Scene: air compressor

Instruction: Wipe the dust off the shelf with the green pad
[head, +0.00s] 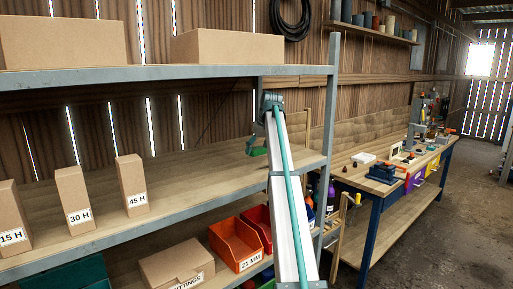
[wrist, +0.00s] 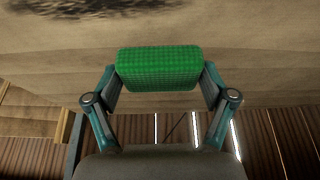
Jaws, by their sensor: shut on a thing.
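My gripper (wrist: 160,78) is shut on the green pad (wrist: 158,69), with one finger at each end of it. In the head view the green pad (head: 257,151) shows as a small green shape low over the right part of the shelf board (head: 195,178). My arm hides most of the gripper there. I cannot tell whether the pad touches the board. A dark dust patch (wrist: 90,8) lies on the board at the top left of the wrist view, apart from the pad. I cannot make out the dust in the head view.
Boxes marked 15 H (head: 10,215), 30 H (head: 75,198) and 45 H (head: 131,185) stand on the shelf's left part. An upper shelf (head: 170,73) carries two large boxes. A shelf post (head: 329,130) stands at the right end. Orange bins (head: 235,243) sit below.

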